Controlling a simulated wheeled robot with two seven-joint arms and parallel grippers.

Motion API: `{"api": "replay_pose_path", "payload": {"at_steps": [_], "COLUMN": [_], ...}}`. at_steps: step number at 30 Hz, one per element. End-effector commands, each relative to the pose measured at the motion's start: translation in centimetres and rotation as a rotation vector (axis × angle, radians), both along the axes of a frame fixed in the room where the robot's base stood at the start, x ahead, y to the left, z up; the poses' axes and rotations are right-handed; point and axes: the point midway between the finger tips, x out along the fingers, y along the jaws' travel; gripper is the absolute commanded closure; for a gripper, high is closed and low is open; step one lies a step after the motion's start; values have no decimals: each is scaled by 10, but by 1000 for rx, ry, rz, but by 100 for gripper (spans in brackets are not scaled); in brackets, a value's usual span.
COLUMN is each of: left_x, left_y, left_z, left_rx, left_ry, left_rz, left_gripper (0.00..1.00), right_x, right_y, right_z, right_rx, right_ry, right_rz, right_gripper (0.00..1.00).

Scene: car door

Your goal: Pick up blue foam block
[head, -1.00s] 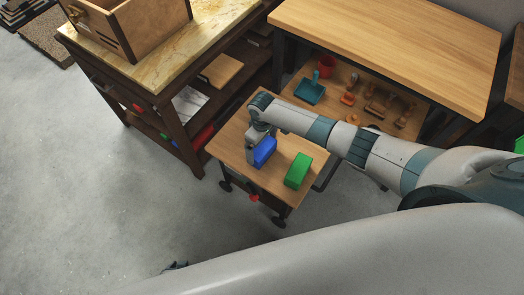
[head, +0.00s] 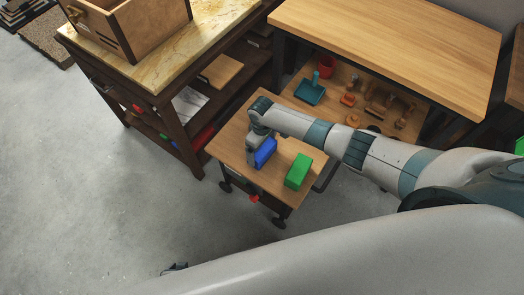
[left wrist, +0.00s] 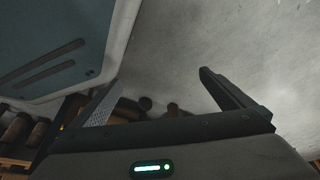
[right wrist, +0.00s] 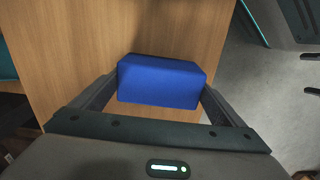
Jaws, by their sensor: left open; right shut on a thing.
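The blue foam block (head: 265,153) is at the small wooden cart top in the head view. My right gripper (head: 257,150) reaches down over it, with the arm coming in from the right. In the right wrist view the blue block (right wrist: 160,82) sits between the two fingers of my right gripper (right wrist: 158,90), which is shut on it. I cannot tell whether the block touches the cart top. My left gripper (left wrist: 165,95) is open and empty in the left wrist view, away from the block. In the head view only a small dark part of it (head: 174,267) shows low down.
A green block (head: 299,172) stands on the cart top (head: 229,135), right of the blue block. A dark shelf unit with a stone top (head: 165,62) stands left, a wooden workbench (head: 390,45) behind. Open floor (head: 100,190) lies at the left front.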

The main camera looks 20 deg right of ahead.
Motion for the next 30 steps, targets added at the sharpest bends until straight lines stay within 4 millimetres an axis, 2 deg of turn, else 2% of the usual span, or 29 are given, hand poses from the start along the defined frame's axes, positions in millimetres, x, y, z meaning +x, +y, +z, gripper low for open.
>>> {"api": "replay_pose_path", "payload": {"at_steps": [8, 13, 17, 30], "left_x": [0, 0, 2, 9], "left_y": [0, 0, -1, -13], "left_z": [1, 2, 3, 8], "left_rx": [0, -1, -4, -25], "left_ry": [-2, -9, -22, -83], "left_rz": [0, -1, -2, -9], "left_gripper": [0, 0, 0, 0], "right_x": [0, 0, 1, -66], "right_y": [0, 0, 0, -8], "right_z": [5, 20, 41, 81], "right_rx": [0, 0, 2, 1], "right_ry": [0, -1, -3, 0], "right_rz": [0, 1, 0, 2], "right_gripper": [29, 29, 29, 29]}}
